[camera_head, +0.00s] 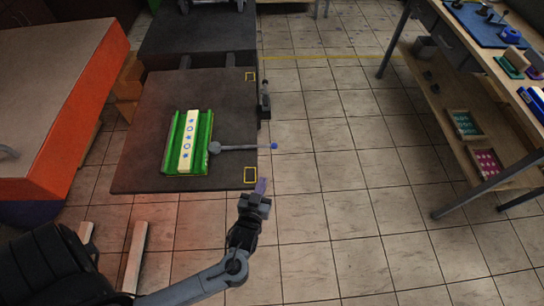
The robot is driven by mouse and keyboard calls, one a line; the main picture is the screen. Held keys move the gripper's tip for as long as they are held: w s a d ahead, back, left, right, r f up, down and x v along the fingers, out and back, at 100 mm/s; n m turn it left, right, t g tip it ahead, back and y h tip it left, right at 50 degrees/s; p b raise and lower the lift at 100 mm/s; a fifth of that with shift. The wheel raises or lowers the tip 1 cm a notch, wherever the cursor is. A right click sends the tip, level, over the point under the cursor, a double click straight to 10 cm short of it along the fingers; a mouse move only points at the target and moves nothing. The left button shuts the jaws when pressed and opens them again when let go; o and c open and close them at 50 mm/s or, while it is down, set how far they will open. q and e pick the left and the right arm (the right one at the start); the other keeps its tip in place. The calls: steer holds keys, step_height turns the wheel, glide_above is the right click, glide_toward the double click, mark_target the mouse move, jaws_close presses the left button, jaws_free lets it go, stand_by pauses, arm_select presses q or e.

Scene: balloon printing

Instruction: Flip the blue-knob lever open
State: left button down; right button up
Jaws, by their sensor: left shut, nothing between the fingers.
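The lever (243,148) is a thin grey rod with a small blue knob (274,146) at its right end. It lies sideways from a grey pivot at the green holder (204,150), and its knob reaches just past the dark board's right edge. The green holder has a pale strip (188,142) with blue marks between its rails. My left gripper (262,185) is shut and empty, just below the knob in the picture and apart from it, near the board's lower right corner. My right gripper is out of view.
The dark board (150,100) has yellow corner marks. A small black fixture (264,102) stands at its right edge. An orange-sided table (50,110) is at left. A wooden workbench (470,90) with trays is at right. The tiled floor between is clear.

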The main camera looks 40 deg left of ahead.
mark_target(273, 148)
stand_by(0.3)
arm_select(q)
steer(key=b+x, duration=0.2)
steer(key=x, duration=1.2)
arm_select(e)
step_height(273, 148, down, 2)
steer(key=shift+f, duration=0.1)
arm_select(q)
steer(key=shift+w+a, duration=0.1)
